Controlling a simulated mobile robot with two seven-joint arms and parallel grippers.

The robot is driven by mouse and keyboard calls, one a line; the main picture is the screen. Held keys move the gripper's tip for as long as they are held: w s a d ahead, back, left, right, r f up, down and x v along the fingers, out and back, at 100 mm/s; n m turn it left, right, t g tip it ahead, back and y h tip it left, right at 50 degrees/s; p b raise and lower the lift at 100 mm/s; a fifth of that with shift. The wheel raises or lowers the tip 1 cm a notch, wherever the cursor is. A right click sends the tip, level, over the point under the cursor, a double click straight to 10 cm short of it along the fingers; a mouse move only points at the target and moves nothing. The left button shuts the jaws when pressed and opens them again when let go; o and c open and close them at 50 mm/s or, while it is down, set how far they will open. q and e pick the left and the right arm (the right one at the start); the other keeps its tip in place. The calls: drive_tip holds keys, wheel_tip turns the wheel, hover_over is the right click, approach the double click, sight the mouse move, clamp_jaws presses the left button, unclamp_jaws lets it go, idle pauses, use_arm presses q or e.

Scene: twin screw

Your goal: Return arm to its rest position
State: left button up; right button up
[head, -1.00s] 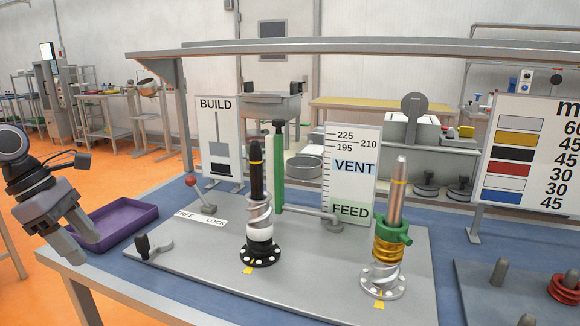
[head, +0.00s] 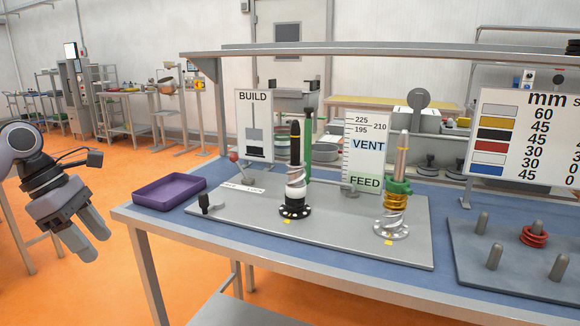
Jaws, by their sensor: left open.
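My left gripper (head: 88,236) is at the left of the head view, out beyond the table's left end, over the orange floor. Its fingers point down and to the right, apart and with nothing between them. The arm's upper links leave the picture at the left edge. On the grey base plate (head: 335,235) stand two upright screws. The left screw (head: 295,165) has a black top and white and black rings near its flange. The right screw (head: 402,160) is copper and silver, with a green collar and gold rings. My right gripper is not in view.
A purple tray (head: 169,192) lies at the table's left end, nearest my left gripper. A red-knobbed lever (head: 234,158), a BUILD board (head: 254,120) and a VENT/FEED board (head: 366,150) stand behind the screws. A pegged plate (head: 515,260) with red rings (head: 534,237) is at right.

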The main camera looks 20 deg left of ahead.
use_arm(q)
drive_tip(key=w+d+f+n+t+h+p, duration=0.1)
drive_tip(key=d+f+n+t+h, duration=0.2)
drive_tip(key=d, duration=0.6)
drive_tip(key=w+d+f+n+t+h, duration=0.1)
drive_tip(key=w+d+f+n+h, duration=0.15)
drive_tip(key=d+n+h, duration=0.55)
drive_tip(key=w+d+f+n+t+h+p, duration=0.1)
drive_tip(key=d+f+t+h, duration=0.15)
drive_tip(key=d, duration=0.85)
drive_tip(key=s+f+n+t+y+p, duration=0.1)
drive_tip(key=s+f+n+y, duration=0.6)
drive_tip(key=f+n, duration=0.5)
drive_tip(key=s+f+n+t+y+p, duration=0.1)
drive_tip(key=s+f+n+y, duration=0.7)
drive_tip(key=n, duration=1.3)
wheel_tip(320, 180, down, 4)
drive_tip(key=shift+s+r+n, duration=0.1)
drive_tip(key=shift+s+n, duration=0.3)
drive_tip(key=shift+s, duration=0.3)
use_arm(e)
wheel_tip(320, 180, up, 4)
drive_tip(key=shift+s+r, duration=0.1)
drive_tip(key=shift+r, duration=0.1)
